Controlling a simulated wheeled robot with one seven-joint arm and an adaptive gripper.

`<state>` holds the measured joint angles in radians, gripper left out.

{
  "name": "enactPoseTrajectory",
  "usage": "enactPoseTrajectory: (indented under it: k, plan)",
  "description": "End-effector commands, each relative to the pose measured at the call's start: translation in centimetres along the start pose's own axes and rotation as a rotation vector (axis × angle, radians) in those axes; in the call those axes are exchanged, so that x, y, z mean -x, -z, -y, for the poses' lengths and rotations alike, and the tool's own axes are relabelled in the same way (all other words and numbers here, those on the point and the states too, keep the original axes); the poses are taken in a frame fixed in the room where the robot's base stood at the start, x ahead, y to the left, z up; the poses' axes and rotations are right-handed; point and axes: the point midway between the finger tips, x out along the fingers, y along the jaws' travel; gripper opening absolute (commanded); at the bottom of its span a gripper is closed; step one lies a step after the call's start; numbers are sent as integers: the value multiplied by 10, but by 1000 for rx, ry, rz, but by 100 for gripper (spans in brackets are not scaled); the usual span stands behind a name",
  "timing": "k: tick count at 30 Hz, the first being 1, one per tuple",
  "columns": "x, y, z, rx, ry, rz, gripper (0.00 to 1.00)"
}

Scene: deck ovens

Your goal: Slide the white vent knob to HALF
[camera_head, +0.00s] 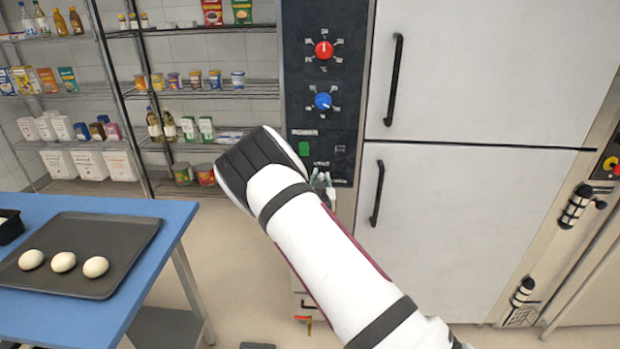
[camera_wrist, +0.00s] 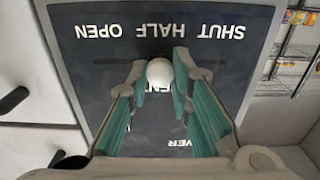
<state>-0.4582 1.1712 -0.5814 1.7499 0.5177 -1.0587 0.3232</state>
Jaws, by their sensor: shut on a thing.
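The white vent knob (camera_wrist: 159,73) is a round ball in the wrist view, on a dark panel (camera_wrist: 75,48) lettered SHUT, HALF and OPEN. The lettering is upside down there. The knob lines up with the middle word, HALF (camera_wrist: 158,30). My gripper (camera_wrist: 162,66) has its green-padded fingers on both sides of the knob and is shut on it. The fingers hide part of the slot and the VENT lettering. In the head view my gripper (camera_head: 323,186) shows only in part beside my wrist, at the panel's lower end, and the knob is hidden.
A red dial (camera_head: 324,50) and a blue dial (camera_head: 323,101) sit higher on the panel, with a green button (camera_head: 304,149) below. Oven doors with black handles (camera_head: 377,193) stand to the right. A blue table (camera_head: 160,212) with a tray (camera_head: 120,245) of eggs is at left.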

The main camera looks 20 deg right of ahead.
Motion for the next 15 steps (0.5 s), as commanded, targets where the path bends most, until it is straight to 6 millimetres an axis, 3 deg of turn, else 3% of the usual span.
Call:
enactPoseTrajectory:
  k: [8, 9, 11, 15]
  plan:
    - [0, 0, 0, -1, 2, -2, 0]
    - [0, 0, 0, -1, 2, -2, 26]
    - [0, 0, 0, -1, 2, -2, 40]
    - [0, 0, 0, -1, 2, -2, 40]
